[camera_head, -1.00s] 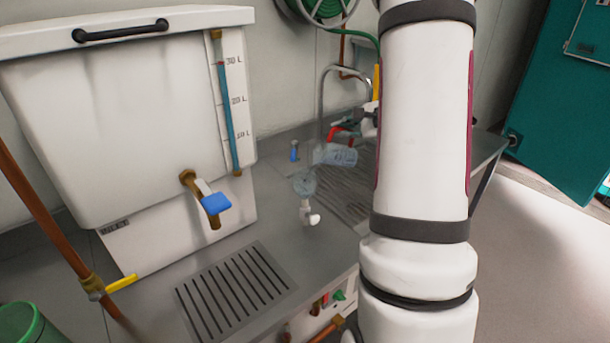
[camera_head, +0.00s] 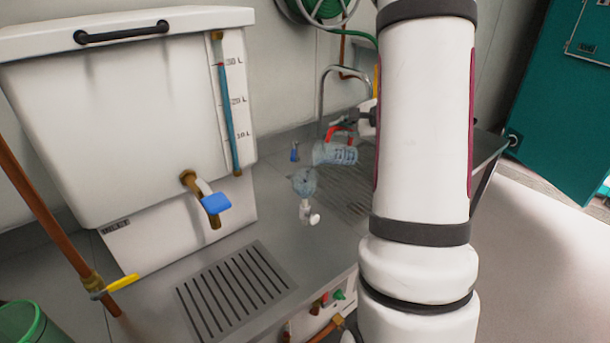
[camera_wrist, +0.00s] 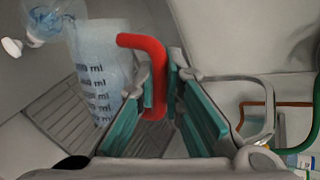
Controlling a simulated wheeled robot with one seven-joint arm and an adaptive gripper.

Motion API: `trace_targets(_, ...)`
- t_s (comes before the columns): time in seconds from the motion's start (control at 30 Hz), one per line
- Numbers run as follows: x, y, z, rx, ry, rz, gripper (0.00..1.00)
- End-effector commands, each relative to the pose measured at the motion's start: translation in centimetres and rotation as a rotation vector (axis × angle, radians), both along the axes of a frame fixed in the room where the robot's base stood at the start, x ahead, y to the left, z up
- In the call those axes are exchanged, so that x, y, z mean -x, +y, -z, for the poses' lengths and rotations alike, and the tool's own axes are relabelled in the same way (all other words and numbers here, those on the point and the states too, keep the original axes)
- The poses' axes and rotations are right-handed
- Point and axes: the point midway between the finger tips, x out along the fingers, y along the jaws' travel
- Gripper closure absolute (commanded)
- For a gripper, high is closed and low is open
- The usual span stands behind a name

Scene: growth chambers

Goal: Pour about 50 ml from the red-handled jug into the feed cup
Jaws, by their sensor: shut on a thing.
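The clear feed cup (camera_head: 304,182) is just left of and below the jug's mouth, above a white fitting (camera_head: 309,212). The cup also shows in the wrist view (camera_wrist: 45,22). I cannot tell the liquid levels or see a clear stream.
A white tank (camera_head: 120,130) with a blue-handled tap (camera_head: 215,203) stands at left. Drain grates (camera_head: 235,290) lie in the counter. My arm hides its right part.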

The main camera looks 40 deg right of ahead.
Motion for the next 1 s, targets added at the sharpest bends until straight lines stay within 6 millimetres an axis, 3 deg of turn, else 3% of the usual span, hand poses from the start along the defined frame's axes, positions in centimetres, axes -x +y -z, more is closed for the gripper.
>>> trace_targets(1.0, -0.02, -0.12, 0.09, 0.01, 0.003, 0.004, 1.0)
